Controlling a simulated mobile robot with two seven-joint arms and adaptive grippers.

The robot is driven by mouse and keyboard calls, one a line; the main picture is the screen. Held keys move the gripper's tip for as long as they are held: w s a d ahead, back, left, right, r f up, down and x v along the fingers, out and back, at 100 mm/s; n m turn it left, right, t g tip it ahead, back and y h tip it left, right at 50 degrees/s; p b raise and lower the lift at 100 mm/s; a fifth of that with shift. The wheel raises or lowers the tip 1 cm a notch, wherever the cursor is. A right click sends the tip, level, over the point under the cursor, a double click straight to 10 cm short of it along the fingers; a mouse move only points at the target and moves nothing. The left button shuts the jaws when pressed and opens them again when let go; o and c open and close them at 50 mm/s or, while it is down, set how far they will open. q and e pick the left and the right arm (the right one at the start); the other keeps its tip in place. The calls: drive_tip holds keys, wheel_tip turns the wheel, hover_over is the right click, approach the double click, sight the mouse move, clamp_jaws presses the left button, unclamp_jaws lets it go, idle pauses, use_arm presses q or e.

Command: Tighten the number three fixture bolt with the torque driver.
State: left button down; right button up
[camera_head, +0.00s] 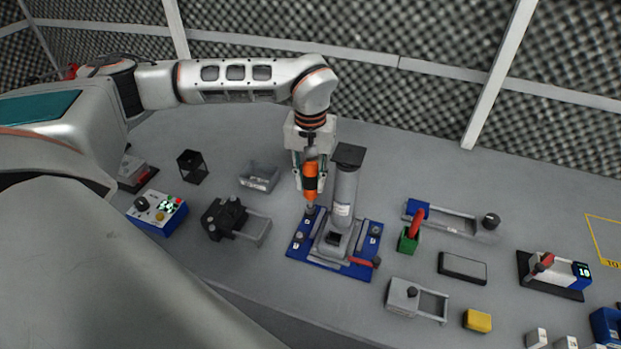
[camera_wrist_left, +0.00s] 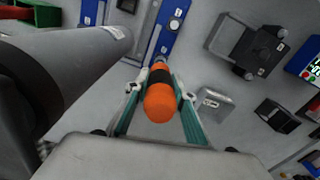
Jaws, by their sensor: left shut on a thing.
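My left gripper (camera_head: 309,176) is shut on the orange and black torque driver (camera_head: 310,182). The driver points down, its tip over the back left corner of the blue fixture plate (camera_head: 303,246), where a bolt (camera_head: 310,211) sits. I cannot tell if the tip touches the bolt. Other bolts stand at the plate's corners, beside small white labels too small to read. A tall grey cylinder (camera_head: 344,196) stands upright on the plate, just right of the driver. In the left wrist view the driver (camera_wrist_left: 160,100) is between the teal fingers. My right gripper is not in view.
Left of the plate are a black clamp device (camera_head: 222,217), a grey open box (camera_head: 260,176) and a blue box with a display (camera_head: 158,212). Right are a green block with a red handle (camera_head: 409,240), a black tray (camera_head: 462,268) and a yellow block (camera_head: 477,320).

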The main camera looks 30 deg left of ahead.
sight(310, 164)
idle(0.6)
use_arm(q)
drive_tip(key=shift+r, duration=2.5)
